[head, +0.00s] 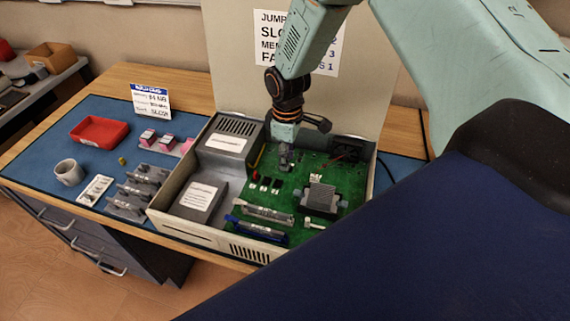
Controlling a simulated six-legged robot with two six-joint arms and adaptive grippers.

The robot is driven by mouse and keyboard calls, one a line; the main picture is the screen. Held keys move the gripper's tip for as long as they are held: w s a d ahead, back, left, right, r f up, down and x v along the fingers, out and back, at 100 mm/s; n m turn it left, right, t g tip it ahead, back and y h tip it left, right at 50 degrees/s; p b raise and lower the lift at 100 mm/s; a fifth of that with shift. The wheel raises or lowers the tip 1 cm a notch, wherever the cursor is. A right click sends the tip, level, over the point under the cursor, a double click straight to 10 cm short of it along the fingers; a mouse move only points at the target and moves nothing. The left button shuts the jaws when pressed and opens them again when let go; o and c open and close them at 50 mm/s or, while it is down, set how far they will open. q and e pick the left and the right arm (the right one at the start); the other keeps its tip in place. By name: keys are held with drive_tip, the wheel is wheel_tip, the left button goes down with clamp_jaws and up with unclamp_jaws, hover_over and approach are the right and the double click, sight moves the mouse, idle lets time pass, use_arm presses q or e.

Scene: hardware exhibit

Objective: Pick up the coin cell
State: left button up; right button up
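I cannot make out the coin cell; it is too small to tell or hidden. The green circuit board (267,204) lies inside an open beige computer case (163,196) on the workbench. My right gripper (286,163) points down over the back part of the board, right of the metal power supply box. Its fingers are small and dark here, so I cannot tell whether they are open, shut or holding anything. It hides part of the board beneath it. My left gripper is not in view.
A red tray (99,131), a white mug (68,172), a small yellow-green item (122,161) and grey parts holders (128,201) stand on the blue mat left of the case. A heatsink (322,198) and upright modules (264,213) rise from the board.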

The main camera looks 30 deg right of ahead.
drive_tip(key=shift+w+d+f, duration=0.1)
drive_tip(key=shift+d+f, duration=0.2)
drive_tip(key=shift+f, duration=0.55)
drive_tip(key=shift+a+r, duration=0.15)
drive_tip(key=shift+a, duration=0.2)
drive_tip(key=shift+c, duration=1.1)
drive_tip(key=shift+d, duration=0.25)
clamp_jaws()
drive_tip(key=shift+a, duration=0.1)
